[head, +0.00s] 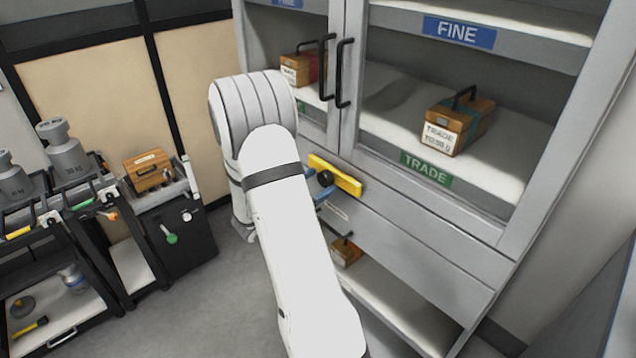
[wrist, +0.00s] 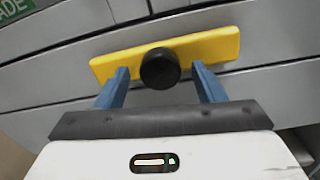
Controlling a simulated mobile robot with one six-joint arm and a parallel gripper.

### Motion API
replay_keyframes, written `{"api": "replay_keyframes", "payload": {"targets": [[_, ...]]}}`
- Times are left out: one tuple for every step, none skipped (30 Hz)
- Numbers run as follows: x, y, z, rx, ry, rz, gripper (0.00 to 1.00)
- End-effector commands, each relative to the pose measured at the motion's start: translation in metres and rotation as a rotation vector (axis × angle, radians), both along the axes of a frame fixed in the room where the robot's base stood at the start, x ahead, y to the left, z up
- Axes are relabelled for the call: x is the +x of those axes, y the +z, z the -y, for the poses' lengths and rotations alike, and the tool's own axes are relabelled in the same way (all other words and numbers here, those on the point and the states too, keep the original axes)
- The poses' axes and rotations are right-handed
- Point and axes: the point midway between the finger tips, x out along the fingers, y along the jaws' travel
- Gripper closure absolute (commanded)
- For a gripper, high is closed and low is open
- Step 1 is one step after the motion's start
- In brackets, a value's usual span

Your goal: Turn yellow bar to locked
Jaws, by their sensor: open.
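The yellow bar (head: 348,180) is mounted on the grey front of the cabinet, below the glass doors, and slants slightly down to the right in the head view. In the wrist view the yellow bar (wrist: 212,48) lies nearly level, its right end a little higher. A round black knob (wrist: 160,68) stands out at its middle. My gripper (wrist: 164,75) is open, with one blue finger on each side of the knob. The fingertips reach the bar's lower edge; I cannot tell whether they touch. In the head view my gripper (head: 322,188) is partly hidden behind my arm.
The cabinet has glass doors with black handles (head: 344,73). A wooden box (head: 457,125) stands on the shelf marked TRADE (head: 426,169). Black carts with weights (head: 66,152) and another wooden box (head: 149,170) stand at the left. Grey floor shows between the carts and cabinet.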

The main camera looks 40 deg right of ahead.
Motion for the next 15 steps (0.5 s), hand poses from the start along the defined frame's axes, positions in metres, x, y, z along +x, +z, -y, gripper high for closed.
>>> {"api": "replay_keyframes", "payload": {"targets": [[0.0000, 0.0000, -0.0002, 0.000, 0.000, 0.000, 0.39], [0.0000, 0.0000, -0.0002, 0.000, 0.000, 0.000, 0.42], [0.0000, 0.0000, -0.0003, 0.000, 0.000, 0.000, 0.45], [0.0000, 0.0000, -0.0003, 0.000, 0.000, 0.000, 0.47], [0.0000, 0.0001, -0.0004, 0.000, 0.000, 0.000, 0.50], [0.0000, 0.0001, -0.0004, 0.000, 0.000, 0.000, 0.53], [0.0000, 0.0001, -0.0005, 0.000, 0.000, 0.000, 0.56], [0.0000, 0.0001, -0.0005, 0.000, 0.000, 0.000, 0.58], [0.0000, 0.0001, -0.0005, 0.000, 0.000, 0.000, 0.61], [0.0000, 0.0001, -0.0006, 0.000, 0.000, 0.000, 0.64], [0.0000, 0.0001, -0.0006, 0.000, 0.001, 0.000, 0.66], [0.0001, 0.0001, -0.0006, 0.000, 0.001, 0.000, 0.70], [0.0001, 0.0001, -0.0007, 0.000, 0.001, 0.000, 0.72], [0.0001, 0.0001, -0.0007, 0.000, 0.001, 0.000, 0.74], [0.0002, 0.0001, -0.0007, 0.000, 0.001, 0.000, 0.78]]}}
